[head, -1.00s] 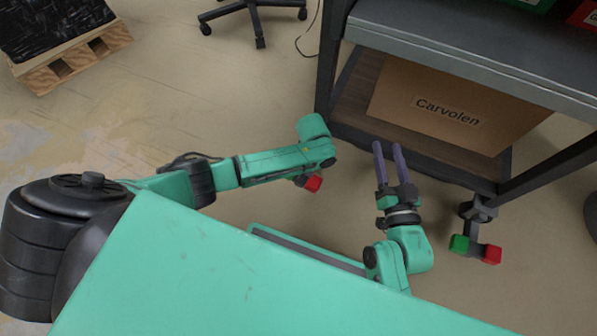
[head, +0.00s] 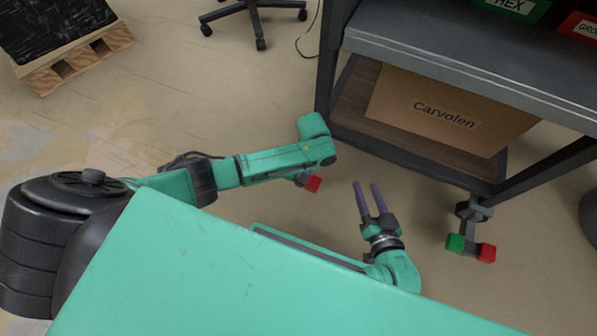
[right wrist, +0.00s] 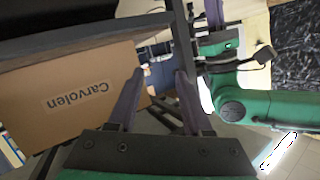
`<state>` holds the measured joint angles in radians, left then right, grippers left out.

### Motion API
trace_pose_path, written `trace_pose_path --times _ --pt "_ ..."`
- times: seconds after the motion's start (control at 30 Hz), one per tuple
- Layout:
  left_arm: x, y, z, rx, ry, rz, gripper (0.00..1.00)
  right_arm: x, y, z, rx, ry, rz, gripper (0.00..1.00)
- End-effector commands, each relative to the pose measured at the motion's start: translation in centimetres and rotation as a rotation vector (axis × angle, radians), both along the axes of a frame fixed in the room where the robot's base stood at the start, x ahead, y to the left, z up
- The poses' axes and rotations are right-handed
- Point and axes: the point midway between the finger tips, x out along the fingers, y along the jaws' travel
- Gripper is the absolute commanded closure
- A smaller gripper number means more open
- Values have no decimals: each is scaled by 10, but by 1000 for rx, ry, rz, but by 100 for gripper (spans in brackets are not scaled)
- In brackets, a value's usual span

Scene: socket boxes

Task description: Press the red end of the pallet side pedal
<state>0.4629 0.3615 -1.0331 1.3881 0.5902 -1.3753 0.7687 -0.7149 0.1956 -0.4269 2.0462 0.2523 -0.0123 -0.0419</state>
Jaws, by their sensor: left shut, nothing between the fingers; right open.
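The pedal nearer the pallet has a red end (head: 313,184), which shows just below my left forearm in the head view. A bit of its green end (head: 291,179) shows beside it; the arm hides the rest. My left gripper is hidden under its arm in the head view.
A second pedal with a green end (head: 456,243) and a red end (head: 486,253) is at the cart's right leg. The dark cart (head: 440,62) holds a Carvolen box (head: 450,112) on its lower shelf. A pallet (head: 75,66) stands far left. Floor between is clear.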

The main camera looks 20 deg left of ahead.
Motion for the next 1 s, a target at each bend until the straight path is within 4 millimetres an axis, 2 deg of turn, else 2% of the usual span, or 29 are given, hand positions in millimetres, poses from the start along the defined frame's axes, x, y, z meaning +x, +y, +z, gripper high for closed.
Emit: trace_pose_path --times 0.37,0.67,1.0 --pt "0 0 10 0 0 0 100 -31 1 -22 -20 122 25 50" --pt "0 0 33 1 0 -1 100 -31 1 9 -45 154 47 50" --pt "0 0 32 0 0 -1 100 -31 1 8 -50 159 50 50"
